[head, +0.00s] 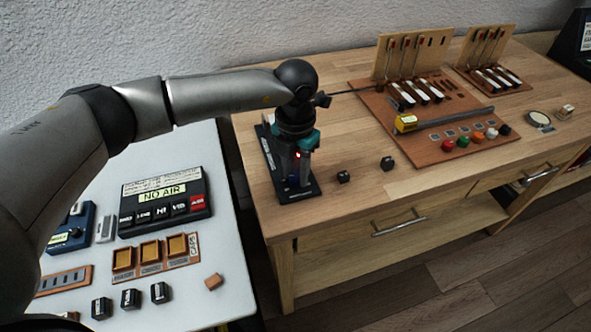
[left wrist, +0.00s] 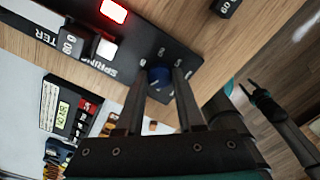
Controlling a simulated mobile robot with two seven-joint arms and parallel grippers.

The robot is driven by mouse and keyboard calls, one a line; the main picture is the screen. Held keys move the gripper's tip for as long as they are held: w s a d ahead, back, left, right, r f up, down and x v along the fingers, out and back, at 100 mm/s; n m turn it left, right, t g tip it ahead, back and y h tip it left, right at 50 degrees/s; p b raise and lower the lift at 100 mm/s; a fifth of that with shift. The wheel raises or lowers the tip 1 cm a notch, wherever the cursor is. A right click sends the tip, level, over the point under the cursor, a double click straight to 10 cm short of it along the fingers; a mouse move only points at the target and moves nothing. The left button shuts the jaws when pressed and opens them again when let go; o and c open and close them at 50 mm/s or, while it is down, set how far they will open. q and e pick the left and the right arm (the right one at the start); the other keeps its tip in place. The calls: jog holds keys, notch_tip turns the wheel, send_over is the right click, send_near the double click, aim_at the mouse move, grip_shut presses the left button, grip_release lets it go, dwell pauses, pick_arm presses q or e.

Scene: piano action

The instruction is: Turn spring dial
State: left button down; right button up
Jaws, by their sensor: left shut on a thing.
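Small white marks surround the knob. My left gripper (left wrist: 161,84) points down with its two fingers on either side of the knob, shut on it. In the head view my left gripper (head: 298,176) stands over the same black panel (head: 267,165) at the left end of the wooden bench, and hides the knob.
A lit red lamp (left wrist: 113,11) and a white button (left wrist: 106,49) sit on the panel. Two small black blocks (head: 387,163) stand right of it. A brown board (head: 440,150) with coloured buttons lies farther right.

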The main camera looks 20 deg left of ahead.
aim_at(295, 176)
pick_arm(q)
jog(key=shift+m+b, duration=0.5)
jog(key=shift+m, duration=0.9)
jog(key=c, duration=0.5)
grip_release()
notch_tip(295, 176, up, 15)
jog(key=shift+r+p, duration=0.2)
jog(key=shift+p, duration=0.7)
